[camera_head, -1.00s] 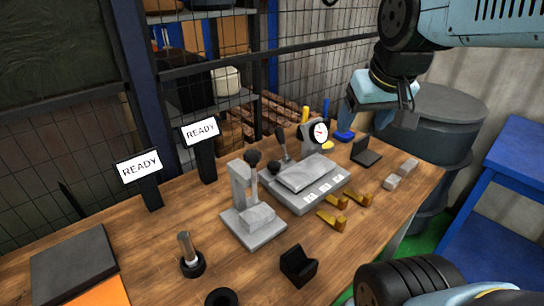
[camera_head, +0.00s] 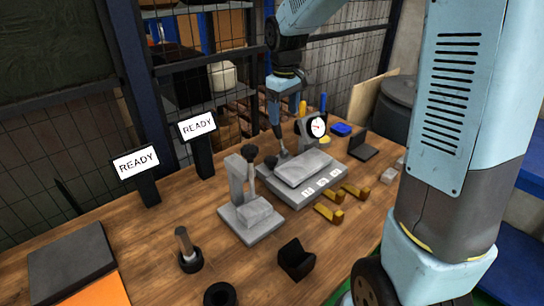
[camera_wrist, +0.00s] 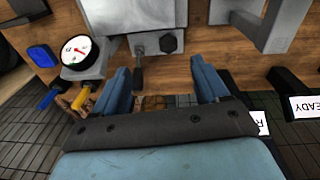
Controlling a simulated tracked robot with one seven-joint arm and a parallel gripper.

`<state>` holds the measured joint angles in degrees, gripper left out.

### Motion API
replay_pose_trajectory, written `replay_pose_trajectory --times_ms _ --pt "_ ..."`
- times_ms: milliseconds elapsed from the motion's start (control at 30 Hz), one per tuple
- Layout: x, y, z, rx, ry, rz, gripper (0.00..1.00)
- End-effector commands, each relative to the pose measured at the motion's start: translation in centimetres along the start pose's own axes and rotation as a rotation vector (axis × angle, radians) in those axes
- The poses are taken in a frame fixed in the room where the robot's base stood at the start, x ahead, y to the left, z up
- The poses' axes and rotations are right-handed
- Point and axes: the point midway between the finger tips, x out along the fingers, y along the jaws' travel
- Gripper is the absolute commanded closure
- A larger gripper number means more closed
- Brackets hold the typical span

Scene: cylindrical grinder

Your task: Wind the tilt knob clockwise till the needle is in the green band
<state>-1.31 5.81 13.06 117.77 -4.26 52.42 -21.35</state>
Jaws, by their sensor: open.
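The grey grinder fixture (camera_head: 300,172) stands on the bench with a dial gauge (camera_head: 317,127) behind it. In the wrist view the gauge (camera_wrist: 78,52) has a white face and a small red needle; I cannot make out a green band. A black knob (camera_head: 271,161) sits at the fixture's left rear end; this knob (camera_wrist: 168,43) also shows in the wrist view. A dark-handled lever (camera_wrist: 138,72) stands beside it. My gripper (camera_head: 277,132) is above that end. In the wrist view my gripper (camera_wrist: 164,82) is open, its fingers apart and empty.
A second grey fixture (camera_head: 250,218) with a black ball handle stands to the left. Two READY signs (camera_head: 136,162) stand behind it. Brass pieces (camera_head: 328,213) lie in front of the grinder. Blue and yellow-handled tools (camera_wrist: 48,96) are near the gauge. Mesh fencing backs the bench.

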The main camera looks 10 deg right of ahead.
Motion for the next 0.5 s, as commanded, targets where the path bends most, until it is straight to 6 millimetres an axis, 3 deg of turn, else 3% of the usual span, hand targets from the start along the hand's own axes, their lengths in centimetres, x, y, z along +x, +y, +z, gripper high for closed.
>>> replay_pose_trajectory --times_ms 200,500 --pt "3.9 -0.1 -3.5 -0.092 -0.039 -0.049 0.26" --pt "6.0 -0.3 -4.7 -0.128 -0.050 -0.067 0.26"
